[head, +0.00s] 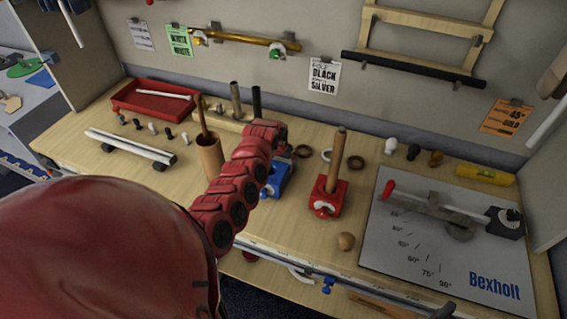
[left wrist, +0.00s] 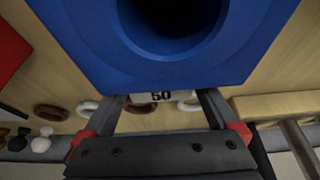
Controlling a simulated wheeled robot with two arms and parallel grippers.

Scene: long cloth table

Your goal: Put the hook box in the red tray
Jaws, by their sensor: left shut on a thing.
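My left gripper (head: 284,152) is down at the table behind a blue block (head: 274,182), its arm crossing the middle of the head view. My right gripper is not in view.
A wooden cup (head: 209,157) with a stick stands left of my arm. A red block (head: 325,197) with an upright handle stands to the right. Dark upright tubes (head: 236,99) stand between arm and tray. Rings and knobs lie along the back; a grey angle board (head: 400,260) lies right.

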